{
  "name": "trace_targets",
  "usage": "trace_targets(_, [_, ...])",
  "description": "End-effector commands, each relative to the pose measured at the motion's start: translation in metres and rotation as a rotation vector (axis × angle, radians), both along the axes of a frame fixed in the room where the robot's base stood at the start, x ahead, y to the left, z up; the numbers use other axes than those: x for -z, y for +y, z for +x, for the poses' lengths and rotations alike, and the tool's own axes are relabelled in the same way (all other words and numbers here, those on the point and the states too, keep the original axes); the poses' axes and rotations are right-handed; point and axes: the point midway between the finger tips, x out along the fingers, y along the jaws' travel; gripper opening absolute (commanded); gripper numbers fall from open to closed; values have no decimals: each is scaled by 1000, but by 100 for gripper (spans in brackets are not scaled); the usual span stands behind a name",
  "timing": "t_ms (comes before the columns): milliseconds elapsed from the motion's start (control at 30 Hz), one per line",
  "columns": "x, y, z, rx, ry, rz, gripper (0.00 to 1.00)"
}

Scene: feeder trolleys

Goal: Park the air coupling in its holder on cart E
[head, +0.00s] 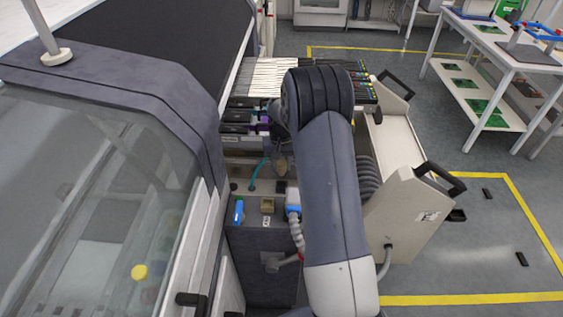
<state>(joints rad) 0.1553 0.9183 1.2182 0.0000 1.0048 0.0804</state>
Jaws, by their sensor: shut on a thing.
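My gripper (282,162) is partly hidden by my own arm, above the panel between the machine and the cart. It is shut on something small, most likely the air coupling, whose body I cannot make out. A thin teal hose (257,174) curves up beside the gripper. The pale cart (402,215) stands right of my arm and carries a label plate (428,216), too small to read surely. I cannot pick out the coupling's holder; my arm covers part of the cart.
A blue connector (239,211), a tan socket block (267,205) and a blue-ended plug (293,209) on a grey corrugated hose sit on the dark box below the gripper. Black handles (440,180) stick out from the cart. Feeders with white strips (272,78) lie behind. Floor at right is mostly clear.

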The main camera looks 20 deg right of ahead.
Motion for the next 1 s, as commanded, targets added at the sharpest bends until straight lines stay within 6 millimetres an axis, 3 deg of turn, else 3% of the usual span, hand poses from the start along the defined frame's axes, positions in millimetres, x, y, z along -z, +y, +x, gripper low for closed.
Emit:
trace_targets(500, [42,0,0,0,0,0,0])
trace_targets(1000, [45,0,0,0,0,0,0])
